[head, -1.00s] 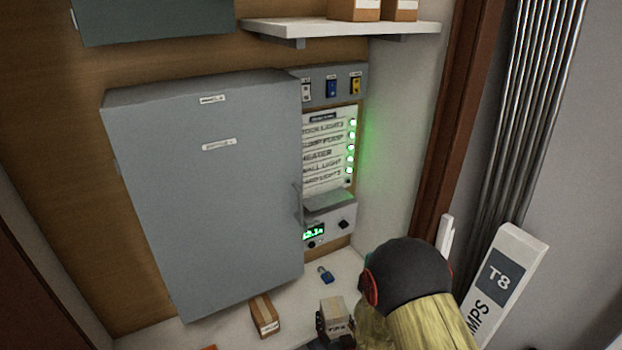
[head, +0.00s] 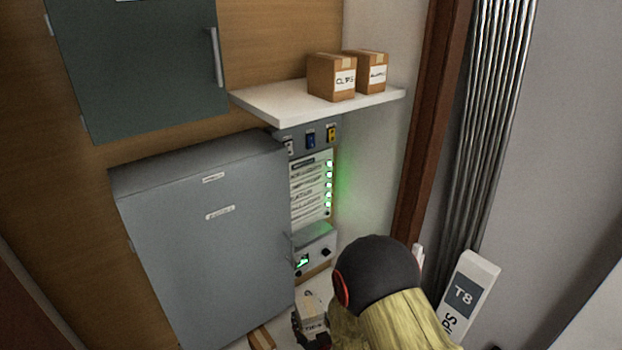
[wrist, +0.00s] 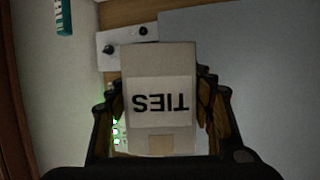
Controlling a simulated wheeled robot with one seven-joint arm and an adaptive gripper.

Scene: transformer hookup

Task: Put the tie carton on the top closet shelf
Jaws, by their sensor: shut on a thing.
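The tie carton (wrist: 160,65) is a pale box with a white label that reads TIES, upside down in the wrist view. My gripper (wrist: 165,110) is shut on it, with one finger on each side. In the head view the carton (head: 312,308) is low in the picture, above the closet's lower surface, and my arm hides part of the gripper (head: 310,335). The top closet shelf (head: 262,102) is a white board higher up on the back wall. Its left part is bare.
Two brown cartons (head: 331,78) (head: 371,72) stand on the shelf's right part. A large grey cabinet (head: 210,240) is left of my gripper, and a dark green cabinet (head: 140,70) hangs above it. A panel with green lights (head: 312,185) is under the shelf. A brown door frame (head: 432,130) stands at right.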

